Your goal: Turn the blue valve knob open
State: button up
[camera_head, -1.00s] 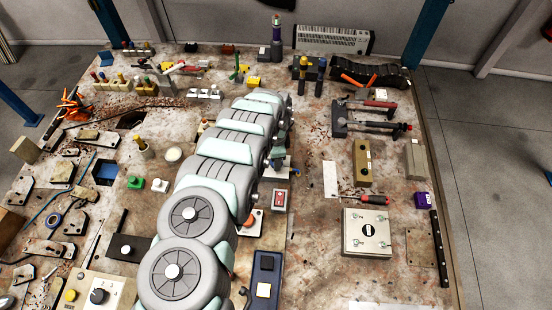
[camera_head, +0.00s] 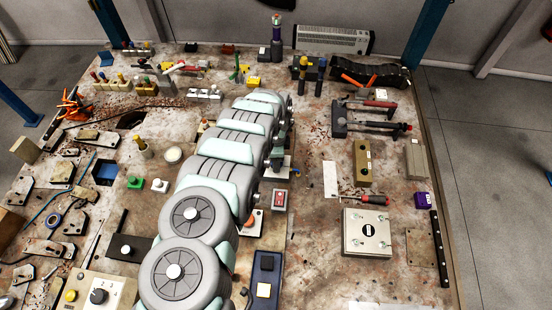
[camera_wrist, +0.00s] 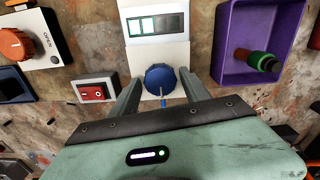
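The blue valve knob (camera_wrist: 160,79) sits at the lower end of a white panel (camera_wrist: 158,52) with a green-marked display window in the wrist view. A thin light mark shows on its front edge. My gripper (camera_wrist: 160,84) is open, with one finger on each side of the knob. The fingers look very close to the knob's sides; I cannot tell whether they touch it. In the head view my arm covers most of this spot, and I cannot make out the knob clearly there.
A red rocker switch (camera_wrist: 97,91) is left of the knob. A purple box (camera_wrist: 229,72) with a green-collared part stands to the right. An orange knob (camera_wrist: 14,44) on a white box marked OPEN is at upper left. Bare bench shows between them.

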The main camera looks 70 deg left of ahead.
jog(key=shift+o, duration=0.9)
jog(key=shift+r, duration=0.1)
notch_tip(320, 180, up, 11)
jog(key=b, duration=0.1)
jog(key=shift+b, duration=0.4)
